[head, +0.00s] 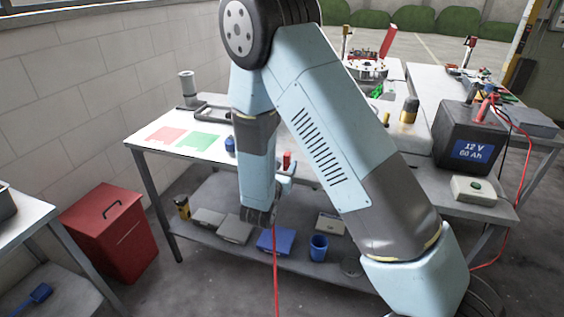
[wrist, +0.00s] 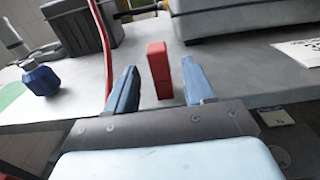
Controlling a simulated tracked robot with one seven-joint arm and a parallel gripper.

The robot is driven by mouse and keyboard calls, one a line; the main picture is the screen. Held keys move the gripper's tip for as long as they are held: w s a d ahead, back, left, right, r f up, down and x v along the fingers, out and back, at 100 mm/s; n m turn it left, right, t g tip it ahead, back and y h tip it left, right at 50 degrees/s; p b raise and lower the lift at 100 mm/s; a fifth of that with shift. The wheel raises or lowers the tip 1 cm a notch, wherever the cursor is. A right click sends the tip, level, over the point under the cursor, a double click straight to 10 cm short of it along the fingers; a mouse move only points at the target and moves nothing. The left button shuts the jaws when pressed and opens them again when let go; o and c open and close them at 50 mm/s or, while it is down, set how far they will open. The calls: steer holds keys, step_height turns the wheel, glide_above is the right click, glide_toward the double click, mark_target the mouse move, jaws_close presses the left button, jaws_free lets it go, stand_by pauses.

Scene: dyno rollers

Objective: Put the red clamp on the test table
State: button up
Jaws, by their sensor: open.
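A red upright block, which looks like the red clamp (wrist: 158,72), stands at the edge of the pale table (wrist: 215,65) in the wrist view. A small red piece, likely the same clamp (head: 287,158), shows beside my forearm in the head view. My gripper (wrist: 159,82) is open, with one blue finger on each side of the clamp and gaps between. In the head view my gripper (head: 285,172) is mostly hidden by my arm. A red cable (wrist: 106,45) passes by the left finger. Which table is the test table I cannot tell.
A blue jar (wrist: 40,80) stands left of my gripper. Red (head: 166,134) and green (head: 198,141) sheets lie on the table. A black 12 V battery (head: 465,135) stands at right. A red bin (head: 105,235) stands at left. The red cable (head: 276,275) hangs past the lower shelf.

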mark_target(289, 156)
steer(key=shift+x, duration=2.95)
steer(key=shift+r, duration=0.1)
steer(key=shift+c, duration=0.5)
jaws_close()
